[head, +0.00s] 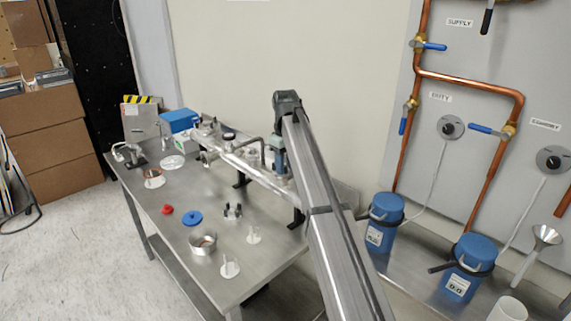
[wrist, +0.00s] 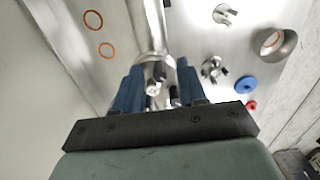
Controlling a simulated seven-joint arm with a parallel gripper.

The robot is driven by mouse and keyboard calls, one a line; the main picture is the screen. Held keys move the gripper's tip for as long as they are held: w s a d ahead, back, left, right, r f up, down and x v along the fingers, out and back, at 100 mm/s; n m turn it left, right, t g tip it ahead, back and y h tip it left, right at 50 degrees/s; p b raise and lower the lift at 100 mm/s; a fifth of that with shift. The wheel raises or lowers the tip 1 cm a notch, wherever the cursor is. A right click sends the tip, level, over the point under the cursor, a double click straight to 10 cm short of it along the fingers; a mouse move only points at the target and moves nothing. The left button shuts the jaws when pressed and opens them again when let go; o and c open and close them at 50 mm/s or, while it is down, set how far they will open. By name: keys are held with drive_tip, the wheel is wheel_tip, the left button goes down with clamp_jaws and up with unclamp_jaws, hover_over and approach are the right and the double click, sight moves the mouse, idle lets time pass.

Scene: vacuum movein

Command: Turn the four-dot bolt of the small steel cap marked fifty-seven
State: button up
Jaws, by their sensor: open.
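A bright bolt-like end (wrist: 153,88) and a darker one (wrist: 174,97) show between the fingers. I cannot tell whether the fingers touch anything. No fifty-seven mark or four-dot mark is readable, so I cannot tell which cap or bolt is the named one.
The steel table (head: 180,225) carries a blue disc (head: 192,218), a red cap (head: 167,209), a steel ring-shaped cup (head: 203,243) and small stands. Copper rings (wrist: 94,19) lie beside the pipe. Blue canisters (head: 386,208) stand at the right, below wall valves.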

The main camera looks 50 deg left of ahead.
clamp_jaws()
idle(0.6)
drive_tip(key=m, duration=1)
drive_tip(key=shift+m, duration=0.3)
idle(0.5)
unclamp_jaws()
